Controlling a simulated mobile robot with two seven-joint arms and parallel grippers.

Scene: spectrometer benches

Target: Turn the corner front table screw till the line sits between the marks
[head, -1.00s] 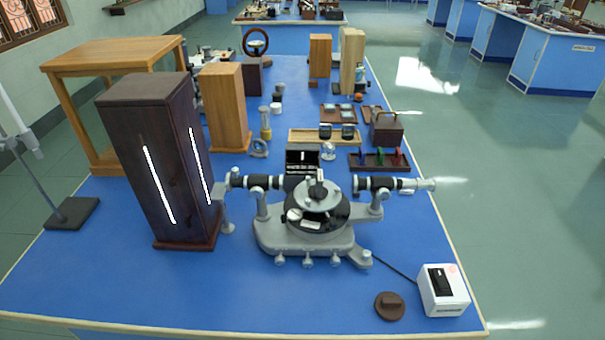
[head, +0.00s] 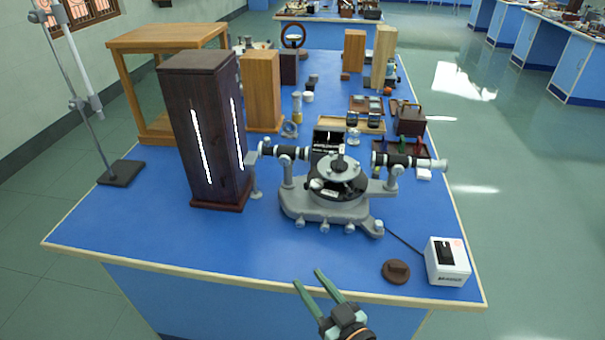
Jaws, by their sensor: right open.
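The grey spectrometer (head: 325,205) stands on the blue bench, with a round table (head: 338,170) on its black disc. Several small silver knobs line the front of its base, one at the front right corner (head: 378,226). Which one is the corner front table screw I cannot tell. Behind it stands a small black panel (head: 328,138) with a short white vertical line; marks beside the line are too small to read. My right gripper (head: 308,277) is open and empty at the bench's front edge, in front of and below the spectrometer, touching nothing. My left gripper is not in view.
A tall dark wooden box (head: 205,130) with bright slits stands left of the spectrometer. A white power box (head: 447,261) and a brown round piece (head: 396,271) lie at the front right. A cable runs to the white box. The front left of the bench is clear.

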